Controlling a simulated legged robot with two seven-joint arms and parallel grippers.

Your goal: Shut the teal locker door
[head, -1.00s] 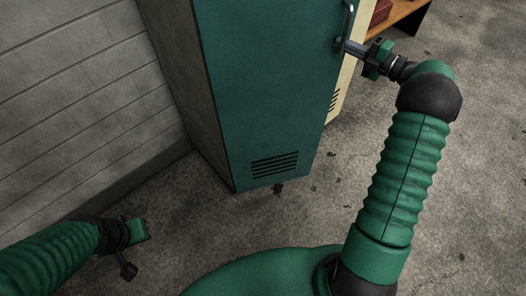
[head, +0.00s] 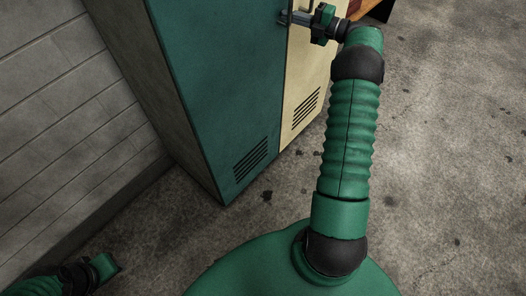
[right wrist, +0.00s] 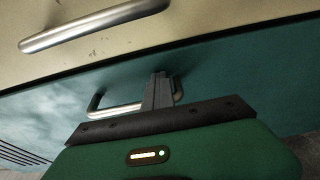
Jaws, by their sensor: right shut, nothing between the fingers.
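The teal locker door (head: 215,90) stands upright at upper centre in the head view, in line with the cream door beside it; no gap shows between them there. In the right wrist view the teal door (right wrist: 235,80) carries a metal bar handle (right wrist: 115,109). My right gripper (head: 285,18) is at the teal door's right edge, high up. In the right wrist view its fingers (right wrist: 158,90) are together at the handle, in front of the teal door, holding nothing. My left gripper (head: 105,266) is low at the left, away from the locker; its fingers cannot be made out.
The cream locker door (head: 305,85) adjoins the teal one, with its own bar handle (right wrist: 95,25). A block wall (head: 60,100) runs along the left. A wooden shelf (head: 362,10) is partly seen behind my right arm. The concrete floor (head: 450,130) at right is clear.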

